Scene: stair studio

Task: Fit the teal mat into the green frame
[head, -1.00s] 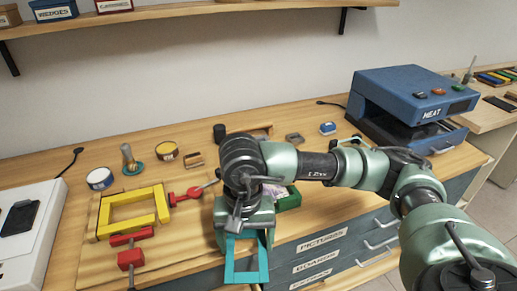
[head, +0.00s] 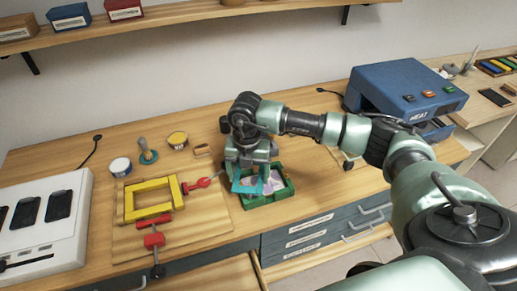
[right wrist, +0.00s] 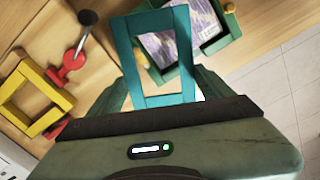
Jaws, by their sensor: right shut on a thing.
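The teal mat (head: 237,185), a flat rectangular ring, is held by my right gripper (head: 250,168), which is shut on one end of it. In the head view it overlaps the left part of the green frame (head: 286,191). In the right wrist view the mat (right wrist: 126,50) hangs in front of the frame (right wrist: 229,27), set to its left and turned relative to it. A pale purple picture (right wrist: 172,42) lies inside the frame and shows partly through the mat's opening. Whether mat and frame touch is unclear. My left gripper is out of view.
A yellow frame (head: 129,205) sits on a wooden board left of the green frame, with red clamps (head: 154,240) beside it. Jars stand behind. A blue heat press (head: 386,87) stands at the back right.

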